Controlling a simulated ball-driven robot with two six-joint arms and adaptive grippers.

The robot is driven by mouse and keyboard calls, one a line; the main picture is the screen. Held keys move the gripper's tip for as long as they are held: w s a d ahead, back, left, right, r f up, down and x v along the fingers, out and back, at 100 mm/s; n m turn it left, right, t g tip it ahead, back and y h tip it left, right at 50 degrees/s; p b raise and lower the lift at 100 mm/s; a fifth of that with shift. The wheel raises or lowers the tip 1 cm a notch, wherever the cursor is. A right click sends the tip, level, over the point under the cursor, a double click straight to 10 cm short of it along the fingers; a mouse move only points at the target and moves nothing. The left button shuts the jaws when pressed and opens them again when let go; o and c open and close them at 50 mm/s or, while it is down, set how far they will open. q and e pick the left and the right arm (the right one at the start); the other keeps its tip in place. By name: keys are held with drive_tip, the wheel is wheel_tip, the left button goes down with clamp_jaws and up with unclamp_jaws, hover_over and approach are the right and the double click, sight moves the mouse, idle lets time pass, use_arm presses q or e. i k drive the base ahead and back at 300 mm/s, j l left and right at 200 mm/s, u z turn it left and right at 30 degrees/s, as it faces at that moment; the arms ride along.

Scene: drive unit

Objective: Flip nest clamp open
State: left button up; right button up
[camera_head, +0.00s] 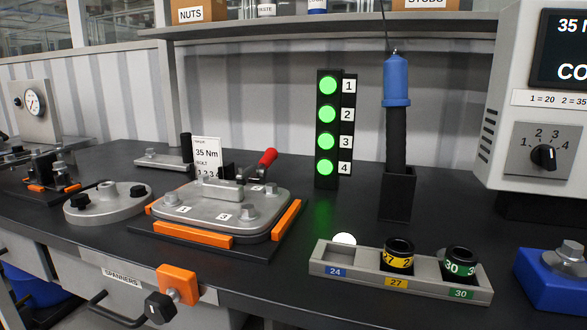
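The nest clamp has a red handle (267,158) that slants up to the right from the far side of a grey cover plate (190,213). A grey metal clamp bar (222,190) lies over the middle of the plate at the handle's foot. I cannot tell for sure whether the clamp is locked. The plate carries several bolts with number labels and sits in a nest with orange edge blocks (192,233) on a black base. A card reading 35 Nm (207,153) stands behind it. Neither of my grippers is in view.
A light stack (327,120) shows green lamps. A blue-topped tool (397,85) stands in a black holder. A socket tray (395,283) lies front right, with its 24 place empty of a socket. A flanged part (108,204) lies left. A controller (540,110) stands right.

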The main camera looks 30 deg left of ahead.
sight(270, 155)
drive_tip(key=i+l, duration=0.15)
drive_tip(key=l, duration=0.2)
drive_tip(key=i+l+u, duration=0.1)
drive_tip(key=l, duration=0.2)
drive_tip(key=i+l, duration=0.2)
drive_tip(key=l, duration=0.15)
drive_tip(key=i+l+u, duration=0.1)
drive_tip(key=l, duration=0.25)
drive_tip(key=i+l, duration=0.2)
drive_tip(key=l, duration=0.15)
drive_tip(key=l+u, duration=0.1)
drive_tip(key=u, duration=1.7)
